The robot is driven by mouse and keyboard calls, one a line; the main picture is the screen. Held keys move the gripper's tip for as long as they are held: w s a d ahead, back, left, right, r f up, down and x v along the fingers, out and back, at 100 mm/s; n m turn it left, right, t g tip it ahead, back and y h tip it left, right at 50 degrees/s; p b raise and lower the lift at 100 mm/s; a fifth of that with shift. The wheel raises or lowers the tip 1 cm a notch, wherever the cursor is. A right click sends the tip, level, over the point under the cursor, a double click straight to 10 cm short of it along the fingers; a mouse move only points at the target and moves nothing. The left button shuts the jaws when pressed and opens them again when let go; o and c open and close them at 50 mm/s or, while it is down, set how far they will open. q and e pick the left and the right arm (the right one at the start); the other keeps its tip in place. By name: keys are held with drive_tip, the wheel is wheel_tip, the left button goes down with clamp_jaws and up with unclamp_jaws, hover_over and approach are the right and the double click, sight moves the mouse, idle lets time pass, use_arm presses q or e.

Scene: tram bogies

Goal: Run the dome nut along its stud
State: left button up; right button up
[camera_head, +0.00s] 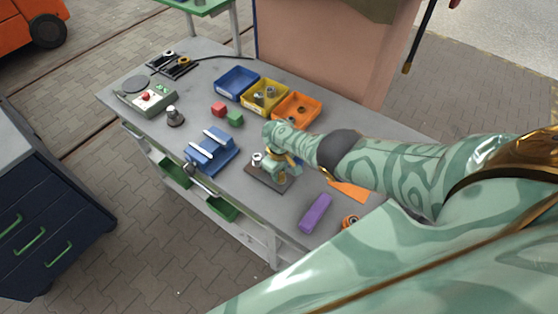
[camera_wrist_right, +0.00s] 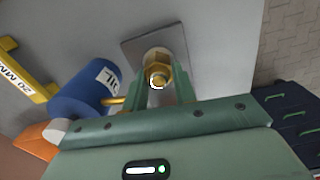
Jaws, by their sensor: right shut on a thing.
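My right gripper (camera_head: 280,163) is over a dark plate (camera_head: 264,180) near the front edge of the bench. In the right wrist view its two green fingers (camera_wrist_right: 162,88) are shut on a brass hex nut, the dome nut (camera_wrist_right: 156,64). A small metal piece (camera_head: 257,159) shows on the plate left of the gripper. My left gripper is not in view.
A blue vise (camera_head: 211,152) stands left of the plate, and a purple block (camera_head: 315,213) lies right. Blue (camera_head: 237,83), yellow (camera_head: 264,96) and orange (camera_head: 297,109) bins stand behind. A blue oil bottle (camera_wrist_right: 80,94) is close to the fingers in the wrist view.

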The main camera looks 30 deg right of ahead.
drive_tip(key=shift+w+r, duration=0.25)
drive_tip(key=o, duration=1)
drive_tip(key=shift+s+f, duration=0.1)
drive_tip(key=shift+s, duration=0.05)
wheel_tip(320, 180, up, 16)
drive_tip(key=p, duration=1)
